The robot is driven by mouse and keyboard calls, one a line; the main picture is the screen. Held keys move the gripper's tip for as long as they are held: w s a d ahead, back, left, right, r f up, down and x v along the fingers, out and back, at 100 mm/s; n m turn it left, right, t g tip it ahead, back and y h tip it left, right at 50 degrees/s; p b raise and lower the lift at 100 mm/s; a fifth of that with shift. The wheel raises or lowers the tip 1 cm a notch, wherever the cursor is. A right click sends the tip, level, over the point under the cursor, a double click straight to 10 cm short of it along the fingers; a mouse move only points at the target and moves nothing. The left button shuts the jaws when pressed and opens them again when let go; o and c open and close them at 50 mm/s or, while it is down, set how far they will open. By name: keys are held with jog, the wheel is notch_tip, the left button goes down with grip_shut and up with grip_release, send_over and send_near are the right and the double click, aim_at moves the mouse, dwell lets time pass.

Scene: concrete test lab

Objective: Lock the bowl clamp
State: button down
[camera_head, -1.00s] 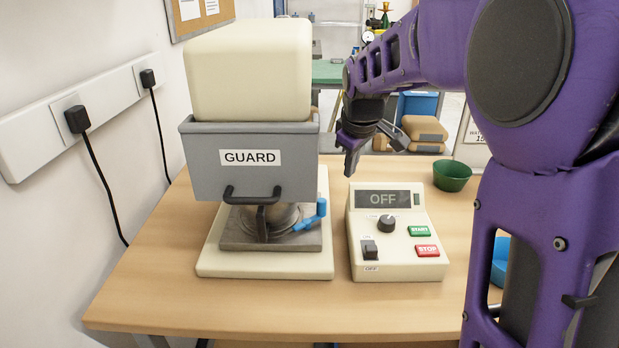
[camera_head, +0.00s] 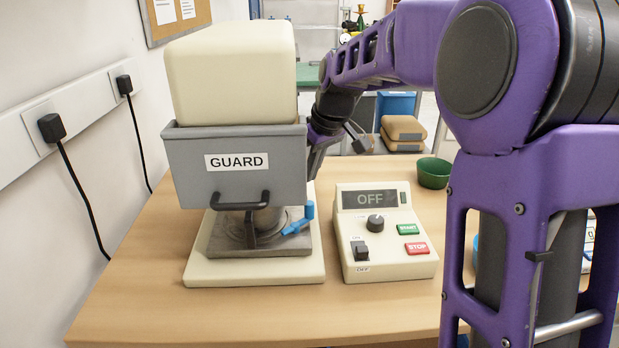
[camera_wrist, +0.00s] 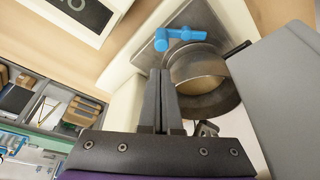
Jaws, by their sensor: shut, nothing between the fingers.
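The blue bowl clamp (camera_head: 300,219) sits at the right of the metal bowl (camera_head: 247,223), under the grey guard (camera_head: 237,174) of the cream mixer. In the wrist view the blue clamp (camera_wrist: 181,36) lies at the bowl's rim, with a short upright part at its left end. The steel bowl (camera_wrist: 203,82) stands on a grey plate (camera_wrist: 140,68). My gripper (camera_wrist: 160,72) is shut and empty, its fingertips short of the clamp and beside the bowl in that picture. In the head view my gripper is mostly hidden behind the guard's right side.
A control box (camera_head: 383,235) reading OFF, with a knob, switch and START and STOP buttons, stands right of the mixer. A green bowl (camera_head: 433,173) sits behind it. The guard (camera_wrist: 287,95) is close on the right in the wrist view. The front table strip is clear.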

jog(key=b+x, duration=0.1)
jog(key=x, duration=0.7)
jog(key=shift+f, duration=0.1)
